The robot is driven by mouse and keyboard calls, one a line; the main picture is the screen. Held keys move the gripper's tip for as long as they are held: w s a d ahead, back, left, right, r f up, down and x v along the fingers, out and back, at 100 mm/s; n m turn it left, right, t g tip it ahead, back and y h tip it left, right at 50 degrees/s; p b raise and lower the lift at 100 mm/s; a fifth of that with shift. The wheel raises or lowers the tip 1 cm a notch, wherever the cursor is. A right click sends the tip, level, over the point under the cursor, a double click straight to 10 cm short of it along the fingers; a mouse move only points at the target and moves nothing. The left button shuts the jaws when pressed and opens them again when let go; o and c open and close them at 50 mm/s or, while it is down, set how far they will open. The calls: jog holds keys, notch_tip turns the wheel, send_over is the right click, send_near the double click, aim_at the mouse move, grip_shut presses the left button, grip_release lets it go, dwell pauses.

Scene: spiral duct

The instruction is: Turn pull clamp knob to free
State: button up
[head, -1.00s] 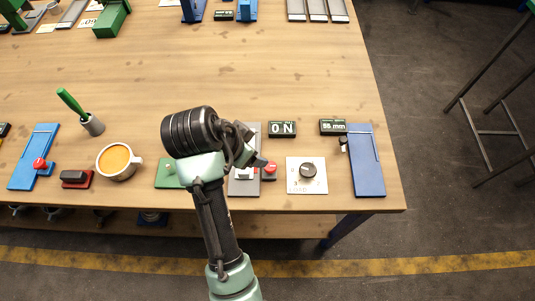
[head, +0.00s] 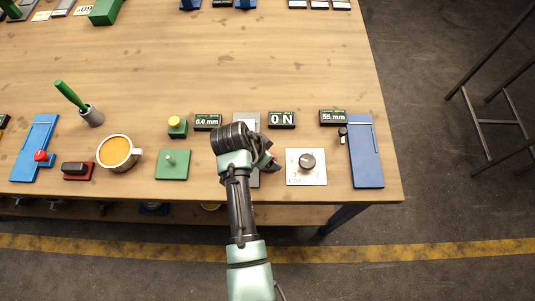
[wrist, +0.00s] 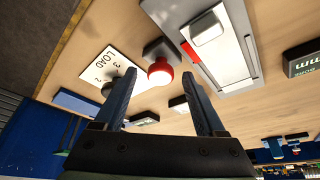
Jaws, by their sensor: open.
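Which control is the pull clamp knob, I cannot tell for certain. A round black dial knob (head: 307,161) sits on a white plate (head: 306,179); the plate shows in the wrist view (wrist: 108,65) with "LOAD" and numbers. A small black knob (head: 343,132) stands beside the right blue plate (head: 367,160). A red round knob (wrist: 160,71) on a dark base appears between my fingertips in the wrist view. My gripper (head: 271,160) is open and empty, left of the dial plate; its fingers (wrist: 158,78) point toward the table. The grey device beneath is partly hidden by my arm.
Displays reading "ON" (head: 282,120) and "55 mm" (head: 333,117) stand behind.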

jog(key=shift+f, duration=0.15)
jog(key=shift+w, duration=0.1)
jog(key=shift+c, duration=0.3)
grip_shut()
